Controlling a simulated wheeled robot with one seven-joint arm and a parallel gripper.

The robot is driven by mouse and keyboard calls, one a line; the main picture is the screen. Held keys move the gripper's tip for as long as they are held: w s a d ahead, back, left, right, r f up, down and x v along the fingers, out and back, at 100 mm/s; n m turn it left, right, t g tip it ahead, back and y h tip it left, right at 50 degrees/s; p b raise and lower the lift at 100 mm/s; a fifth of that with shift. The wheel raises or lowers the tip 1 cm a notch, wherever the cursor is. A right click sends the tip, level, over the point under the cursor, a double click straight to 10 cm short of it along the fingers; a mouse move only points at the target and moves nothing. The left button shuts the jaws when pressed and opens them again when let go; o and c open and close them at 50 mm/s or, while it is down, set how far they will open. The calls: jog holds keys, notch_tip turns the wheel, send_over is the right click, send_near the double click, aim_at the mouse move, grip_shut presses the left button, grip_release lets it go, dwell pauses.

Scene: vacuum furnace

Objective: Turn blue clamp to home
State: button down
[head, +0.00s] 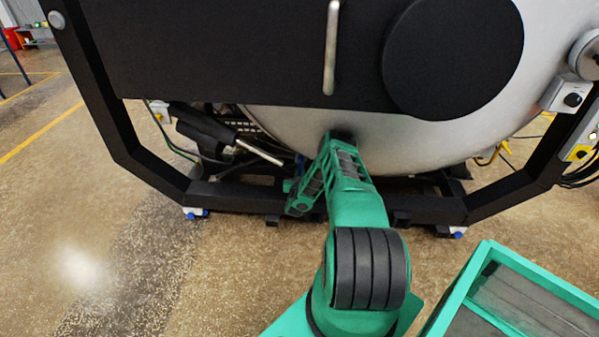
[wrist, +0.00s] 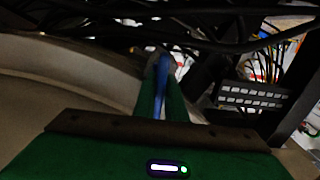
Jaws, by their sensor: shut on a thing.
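The blue clamp (wrist: 160,88) shows in the wrist view as a narrow blue bar between the two green fingers of my gripper (wrist: 161,98). The fingers are shut on it. Its far end runs into dark shadow, so how it is mounted is hidden. In the head view my green arm reaches under the round silver furnace body (head: 290,130), and the fingertips are hidden there. A small bit of blue shows beside the arm in the head view, too small to make out.
The furnace's black frame (head: 330,198) stands close around my arm. Dark cables (wrist: 110,25) and a slotted dark block (wrist: 250,97) lie near the gripper. A dark cylinder (head: 205,130) with a light rod is left of the arm. The floor (head: 150,250) at left is clear.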

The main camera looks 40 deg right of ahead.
jog(key=m, duration=0.4)
jog(key=shift+w+a+r+m, duration=0.15)
jog(key=shift+w+m, duration=0.1)
jog(key=shift+m, duration=0.15)
dwell(0.4)
jog(key=c, duration=1.8)
grip_release()
jog(key=shift+s, duration=0.1)
